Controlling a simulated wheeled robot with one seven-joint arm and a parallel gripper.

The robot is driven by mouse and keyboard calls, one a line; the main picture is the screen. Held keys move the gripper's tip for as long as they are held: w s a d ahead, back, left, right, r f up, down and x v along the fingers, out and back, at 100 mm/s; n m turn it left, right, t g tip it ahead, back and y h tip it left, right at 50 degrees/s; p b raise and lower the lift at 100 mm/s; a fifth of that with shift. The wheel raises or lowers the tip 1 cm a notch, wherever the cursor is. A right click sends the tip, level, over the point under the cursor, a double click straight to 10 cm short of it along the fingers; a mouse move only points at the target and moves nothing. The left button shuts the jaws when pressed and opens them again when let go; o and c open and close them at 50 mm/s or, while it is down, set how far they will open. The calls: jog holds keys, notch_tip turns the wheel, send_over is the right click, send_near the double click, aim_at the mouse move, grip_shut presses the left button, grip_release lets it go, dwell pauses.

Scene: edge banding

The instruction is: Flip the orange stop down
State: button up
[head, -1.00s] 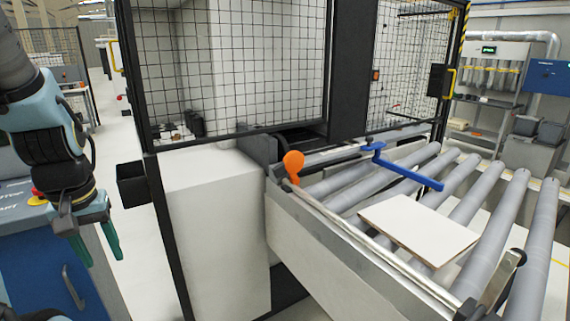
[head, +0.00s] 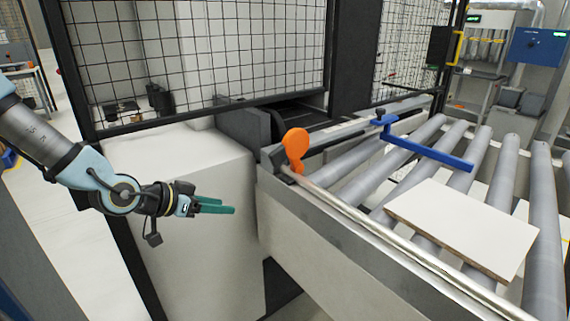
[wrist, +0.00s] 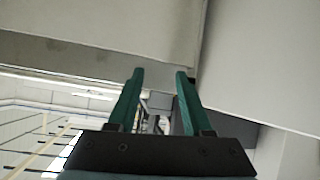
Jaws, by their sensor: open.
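The orange stop (head: 295,145) stands upright at the near left corner of the roller conveyor, on the rail beside the machine, in the head view. My gripper (head: 234,208) is to the left of the stop and lower, in front of the white cabinet, pointing right with green fingers. In the wrist view my gripper (wrist: 157,74) shows its two fingers apart with nothing between them. The stop does not show in the wrist view.
A white board (head: 462,228) lies on the grey rollers (head: 545,240). A blue arm (head: 428,150) reaches over the rollers. The conveyor's side rail (head: 350,245) runs toward the front right. A black mesh guard (head: 200,60) stands behind the white cabinet (head: 190,175).

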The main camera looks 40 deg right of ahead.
aim_at(284, 151)
jog(key=s+d+r+h, duration=0.1)
jog(key=d+r+h, duration=0.1)
jog(key=r, duration=0.1)
jog(key=s+d+r+m+g+h+b, duration=0.1)
jog(key=d+r+h, duration=0.1)
jog(key=d+r, duration=0.1)
jog(key=s+d+r+m+h, duration=0.1)
jog(key=d+r+h, duration=0.1)
jog(key=r, duration=0.1)
jog(key=shift+s+d+r+g+h, duration=0.1)
jog(key=shift+d+r+g+h, duration=0.2)
jog(key=shift+r, duration=0.1)
jog(key=d, duration=0.3)
jog(key=d+p, duration=0.1)
jog(key=d, duration=0.2)
jog(key=d+p, duration=0.1)
jog(key=d, duration=0.2)
jog(key=shift+s, duration=0.25)
jog(key=shift+d+f+p, duration=0.1)
jog(key=shift+d+p, duration=0.2)
jog(key=shift+d, duration=0.3)
grip_shut()
